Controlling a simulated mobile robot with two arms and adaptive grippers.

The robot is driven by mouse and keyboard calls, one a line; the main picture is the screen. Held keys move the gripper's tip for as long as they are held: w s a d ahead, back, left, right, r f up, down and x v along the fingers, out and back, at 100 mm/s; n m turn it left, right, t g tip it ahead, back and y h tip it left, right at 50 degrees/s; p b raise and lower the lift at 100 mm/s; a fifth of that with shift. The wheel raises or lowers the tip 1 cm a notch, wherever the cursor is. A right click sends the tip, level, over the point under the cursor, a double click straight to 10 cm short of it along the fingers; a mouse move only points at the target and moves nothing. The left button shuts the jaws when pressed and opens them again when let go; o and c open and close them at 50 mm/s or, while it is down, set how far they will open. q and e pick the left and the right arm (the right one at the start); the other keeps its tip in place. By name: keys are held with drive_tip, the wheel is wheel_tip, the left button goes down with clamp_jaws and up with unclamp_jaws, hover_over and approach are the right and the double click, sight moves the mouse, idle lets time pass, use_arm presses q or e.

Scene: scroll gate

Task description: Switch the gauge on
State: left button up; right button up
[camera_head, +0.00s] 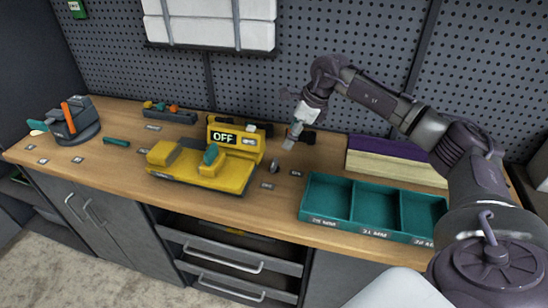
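The gauge (237,146) is a yellow device at the middle of the bench, with a dark display (223,137) that reads "OFF". A yellow base (225,178) with a teal part (211,154) and yellow blocks stands in front of it. My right gripper (289,143) points down to the right of the gauge, apart from it, with nothing clearly held. Its fingers are too small to tell open from shut. My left gripper is not in view. I cannot make out a switch on the gauge.
A teal tray (330,178) with three compartments stands at the front right, with purple and cream blocks (398,168) behind it. A small dark round item (274,166) lies near my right gripper.

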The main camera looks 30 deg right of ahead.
sight(275, 162)
drive_tip(key=p+x, duration=0.2)
drive_tip(key=x, duration=0.8)
drive_tip(key=shift+w+a, duration=0.1)
drive_tip(key=shift+x, duration=0.8)
drive_tip(key=shift+c, duration=0.3)
drive_tip(key=c, duration=1.1)
